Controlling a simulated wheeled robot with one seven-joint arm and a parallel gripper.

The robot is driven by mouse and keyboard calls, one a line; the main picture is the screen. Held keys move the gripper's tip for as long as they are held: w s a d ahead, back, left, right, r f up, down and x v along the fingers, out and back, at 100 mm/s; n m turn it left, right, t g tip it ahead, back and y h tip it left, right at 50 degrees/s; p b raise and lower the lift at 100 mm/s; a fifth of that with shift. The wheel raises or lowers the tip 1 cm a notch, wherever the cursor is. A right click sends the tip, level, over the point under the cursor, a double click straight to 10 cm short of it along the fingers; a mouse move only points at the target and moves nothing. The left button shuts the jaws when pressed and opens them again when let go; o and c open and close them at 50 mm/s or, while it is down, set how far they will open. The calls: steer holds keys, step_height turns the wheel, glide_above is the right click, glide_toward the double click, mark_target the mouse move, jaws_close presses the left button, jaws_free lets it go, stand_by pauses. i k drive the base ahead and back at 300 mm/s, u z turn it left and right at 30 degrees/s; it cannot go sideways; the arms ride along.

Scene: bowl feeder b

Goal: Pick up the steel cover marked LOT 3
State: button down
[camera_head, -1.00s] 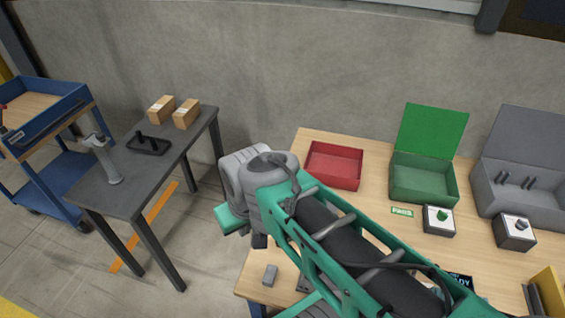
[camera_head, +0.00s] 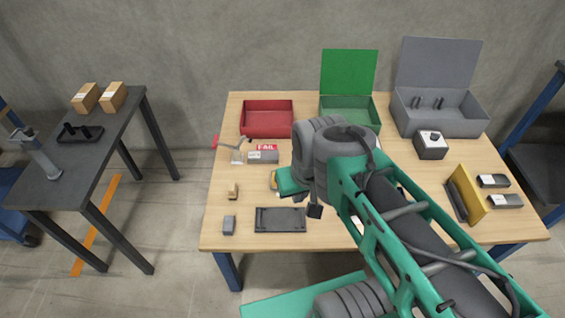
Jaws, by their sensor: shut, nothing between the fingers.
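No LOT 3 marking can be read in the head view, so I cannot tell which piece is the steel cover. Two small dark pieces with greyish tops, an upper one (camera_head: 493,181) and a lower one (camera_head: 505,200), lie at the table's right. A small grey block (camera_head: 229,224) stands near the front left edge, and a grey box (camera_head: 263,157) lies below the FAIL label. My gripper (camera_head: 315,211) hangs over the middle of the table, largely hidden by my wrist. It is shut and empty, apart from these pieces.
The wooden table (camera_head: 217,215) carries a red bin (camera_head: 267,119), an open green box (camera_head: 349,108), an open grey box (camera_head: 440,112), a yellow stand (camera_head: 468,192) and a dark tray (camera_head: 280,219). A dark side table (camera_head: 68,180) stands left. My arm hides the table's middle right.

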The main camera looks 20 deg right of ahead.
mark_target(254, 157)
steer(key=z, duration=1.25)
steer(key=i, duration=0.55)
steer(key=u, duration=2.35)
